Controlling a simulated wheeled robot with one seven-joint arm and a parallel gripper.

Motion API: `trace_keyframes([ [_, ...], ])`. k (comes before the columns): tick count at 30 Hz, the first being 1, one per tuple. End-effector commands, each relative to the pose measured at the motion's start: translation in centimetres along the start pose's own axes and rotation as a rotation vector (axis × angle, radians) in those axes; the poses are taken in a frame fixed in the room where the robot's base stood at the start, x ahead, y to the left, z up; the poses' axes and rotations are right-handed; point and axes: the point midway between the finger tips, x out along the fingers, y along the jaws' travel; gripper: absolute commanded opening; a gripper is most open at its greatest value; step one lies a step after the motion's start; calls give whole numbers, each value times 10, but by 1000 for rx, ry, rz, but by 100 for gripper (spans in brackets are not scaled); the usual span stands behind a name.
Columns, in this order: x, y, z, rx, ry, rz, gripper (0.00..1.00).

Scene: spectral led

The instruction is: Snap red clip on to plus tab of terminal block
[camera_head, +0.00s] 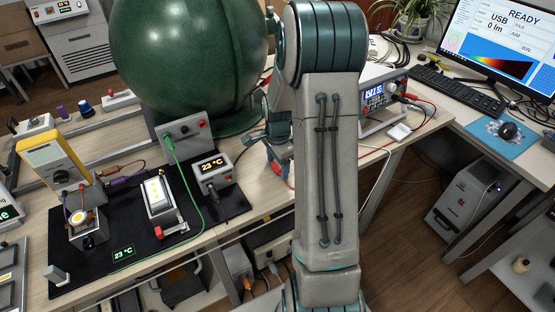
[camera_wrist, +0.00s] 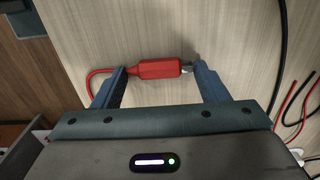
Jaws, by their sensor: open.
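A red clip (camera_wrist: 158,68) with a metal tip at its right end and a red lead at its left lies on the light wood table, seen in the wrist view. My gripper (camera_wrist: 160,78) is open, with one dark finger near each end of the clip. I cannot tell whether either finger touches it. In the head view my gripper (camera_head: 278,160) is partly hidden beside my arm, low over the table.
A green sphere (camera_head: 190,60) stands behind. A power supply (camera_head: 380,97) is right of my arm. A black cable (camera_wrist: 280,60) runs right of the clip.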

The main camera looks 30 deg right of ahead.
Motion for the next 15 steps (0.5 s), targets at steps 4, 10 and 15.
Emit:
trace_keyframes([
  [4, 0, 0, 0, 0, 0, 0, 62],
  [10, 0, 0, 0, 0, 0, 1, 49],
  [15, 0, 0, 0, 0, 0, 1, 30],
])
